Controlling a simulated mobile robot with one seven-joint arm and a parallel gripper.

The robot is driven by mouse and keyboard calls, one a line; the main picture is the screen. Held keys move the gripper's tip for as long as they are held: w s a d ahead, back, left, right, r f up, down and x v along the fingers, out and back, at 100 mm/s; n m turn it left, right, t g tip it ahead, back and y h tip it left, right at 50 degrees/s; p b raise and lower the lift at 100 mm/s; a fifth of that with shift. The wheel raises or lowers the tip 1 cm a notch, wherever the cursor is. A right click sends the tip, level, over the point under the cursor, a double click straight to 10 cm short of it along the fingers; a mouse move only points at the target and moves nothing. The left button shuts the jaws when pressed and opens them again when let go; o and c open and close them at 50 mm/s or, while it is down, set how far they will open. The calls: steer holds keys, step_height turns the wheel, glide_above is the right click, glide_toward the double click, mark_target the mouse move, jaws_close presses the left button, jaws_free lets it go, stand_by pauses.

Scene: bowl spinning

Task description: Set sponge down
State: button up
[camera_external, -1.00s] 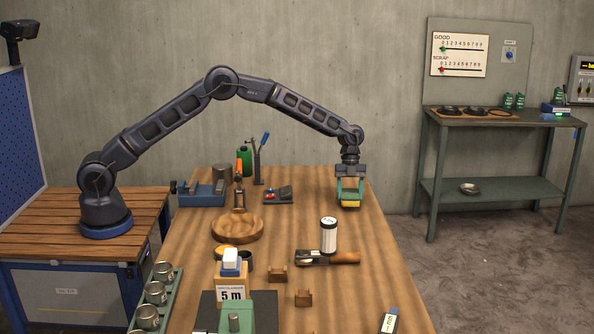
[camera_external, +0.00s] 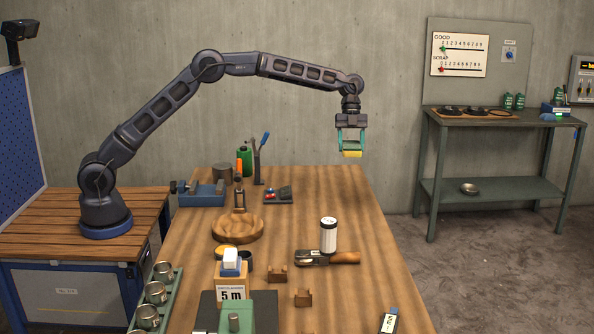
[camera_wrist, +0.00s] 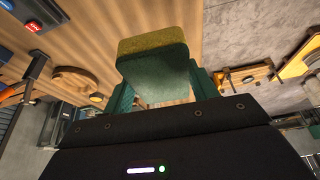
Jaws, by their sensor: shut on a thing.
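A sponge (camera_external: 352,154), yellow on its lower side, hangs between the fingertips of my gripper (camera_external: 351,146). My gripper is shut on it and holds it in the air above the far right end of the wooden table (camera_external: 330,205), apart from the tabletop. In the wrist view the sponge (camera_wrist: 152,65) shows a green body with a yellow-olive layer on its far side, and my green fingers (camera_wrist: 163,98) flank it. Part of the sponge is hidden by the fingers and gripper body.
A wooden bowl (camera_external: 237,231), a blue vise (camera_external: 203,194) and a small dark button box (camera_external: 278,194) stand to the left. A white cylinder (camera_external: 328,235) stands near a wooden-handled tool (camera_external: 342,257). The tabletop below my gripper is clear. A green side bench (camera_external: 490,120) stands at right.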

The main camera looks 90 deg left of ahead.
steer(key=s+a+n+t, duration=0.1)
steer(key=s+a+n, duration=0.2)
steer(key=a, duration=1.4)
steer(key=n+t, duration=0.1)
steer(key=n, duration=0.1)
glide_above(321, 174)
steer(key=a, duration=0.1)
steer(key=f, duration=2)
steer(key=shift+s+f, duration=0.1)
steer(key=shift+s, duration=0.25)
steer(key=shift+f, duration=0.1)
steer(key=o, duration=0.9)
steer(key=shift+o, duration=0.2)
steer(key=v, duration=1.2)
steer(key=shift+r, duration=0.2)
